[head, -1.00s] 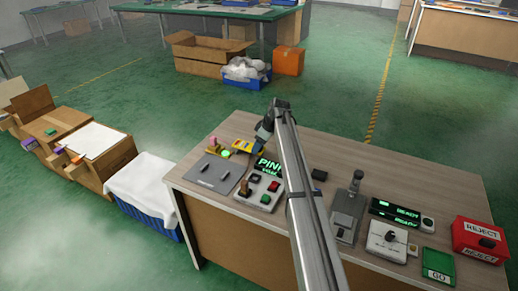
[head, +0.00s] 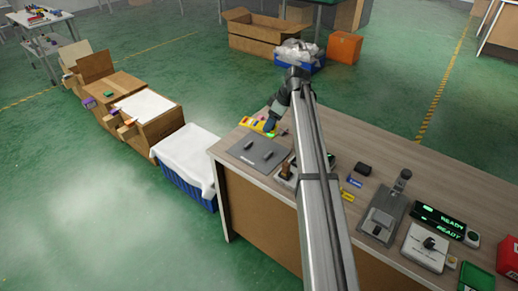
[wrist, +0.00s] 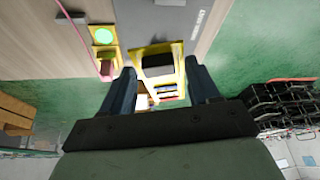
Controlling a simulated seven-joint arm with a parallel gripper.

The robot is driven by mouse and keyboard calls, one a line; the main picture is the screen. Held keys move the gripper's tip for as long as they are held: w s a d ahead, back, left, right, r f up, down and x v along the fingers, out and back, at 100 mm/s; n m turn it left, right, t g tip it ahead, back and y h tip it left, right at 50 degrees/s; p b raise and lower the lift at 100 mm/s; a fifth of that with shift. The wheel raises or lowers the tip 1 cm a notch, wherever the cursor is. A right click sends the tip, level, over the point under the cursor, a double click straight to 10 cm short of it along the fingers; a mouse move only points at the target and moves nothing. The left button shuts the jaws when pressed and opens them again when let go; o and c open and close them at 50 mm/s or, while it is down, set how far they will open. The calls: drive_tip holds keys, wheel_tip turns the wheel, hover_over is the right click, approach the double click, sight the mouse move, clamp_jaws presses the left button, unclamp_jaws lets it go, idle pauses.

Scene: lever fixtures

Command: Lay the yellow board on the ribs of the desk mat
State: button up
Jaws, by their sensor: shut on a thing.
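My gripper (wrist: 163,92) is shut on the yellow board (wrist: 178,52), which carries a black block and smaller parts. In the head view the gripper (head: 270,126) is at the far edge of the desk, behind the desk mat. The grey desk mat (head: 244,151) lies flat at the desk's left end, with two short raised ribs on it. The mat (wrist: 142,14) also shows in the wrist view, beyond the board. I cannot tell the board's height above the desk.
A yellow fixture with a lit green button (wrist: 103,36) and a pink-topped peg (wrist: 107,68) stands beside the board. A control box with a brown-handled lever (head: 285,170) is right of the mat, partly behind my arm. A lever fixture (head: 383,215) stands farther right.

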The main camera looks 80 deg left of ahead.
drive_tip(key=shift+s+d+f+n+h, duration=0.15)
drive_tip(key=shift+d+n, duration=0.1)
drive_tip(key=shift+n, duration=0.15)
drive_tip(key=shift+d+f+n+h, duration=0.1)
drive_tip(key=shift+d+n+h, duration=0.1)
drive_tip(key=shift+n, duration=0.2)
hover_over(265, 153)
drive_tip(key=w+d, duration=0.1)
drive_tip(key=w, duration=0.1)
drive_tip(key=shift+f, duration=4.85)
drive_tip(key=shift+f, duration=0.1)
drive_tip(key=o, duration=1.1)
drive_tip(key=shift+c, duration=0.2)
drive_tip(key=v, duration=1.2)
drive_tip(key=shift+w+d, duration=0.1)
